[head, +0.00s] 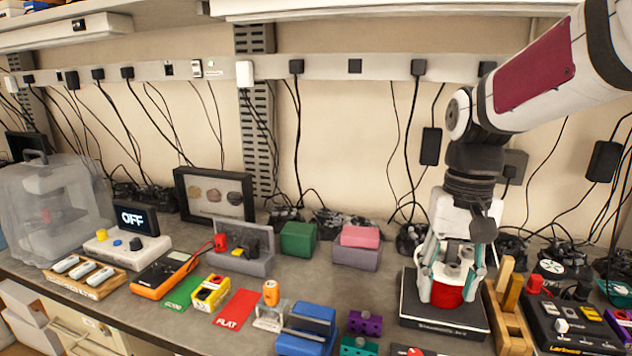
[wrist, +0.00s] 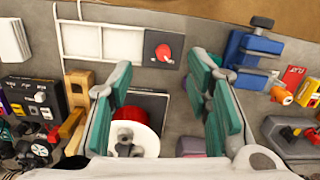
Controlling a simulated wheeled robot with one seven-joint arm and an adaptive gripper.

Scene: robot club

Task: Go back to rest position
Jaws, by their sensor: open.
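My gripper (head: 452,272) is at the right of the bench in the head view, pointing down with its teal-padded fingers spread. In the wrist view my gripper (wrist: 163,82) shows a wide gap between the fingers. A red round object (head: 447,296) with a pale top stands on a black flat platform (head: 418,312), just below or between the fingers. In the wrist view the red and white object (wrist: 146,142) lies near the left finger, with a grey knob-like part over it. Nothing is visibly gripped; whether a finger touches the object cannot be told.
A wooden block holder (head: 513,325) and a black control box (head: 575,330) stand close on the right. A grey block with a pink one (head: 360,237) and a green block (head: 298,239) stand to the left. A blue vise (head: 308,328) is at the front. Cables hang behind.

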